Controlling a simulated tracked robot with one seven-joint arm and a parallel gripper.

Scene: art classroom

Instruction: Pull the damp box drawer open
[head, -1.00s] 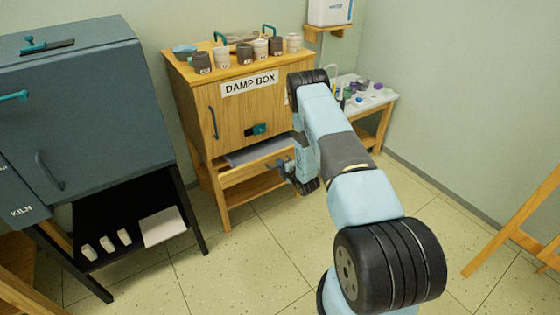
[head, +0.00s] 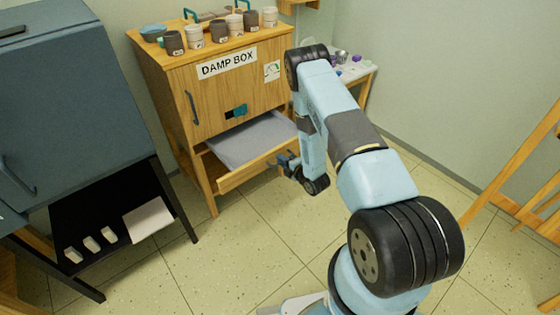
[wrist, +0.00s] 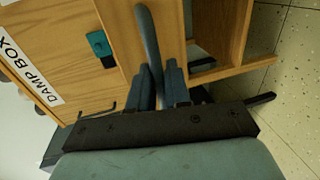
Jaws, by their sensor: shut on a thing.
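The damp box (head: 180,85) is a wooden cabinet with a "DAMP BOX" sign. Its drawer (head: 235,179) is out, showing a grey inner surface (head: 250,138). My gripper (head: 287,163) is at the right part of the drawer front. In the wrist view, my gripper (wrist: 159,85) has its fingers on either side of the drawer's dark bar handle (wrist: 150,40), shut on it. The wooden drawer front (wrist: 118,20) lies just behind the handle. The part of the handle between the fingers is partly hidden, and my arm covers the drawer's right end in the head view.
Pots (head: 220,30) stand on top of the damp box. A teal latch (head: 237,111) is on its door. The kiln (head: 65,90) stands at left on a black stand (head: 120,205). An easel (head: 515,165) is at right. The floor (head: 235,250) before the drawer is clear.

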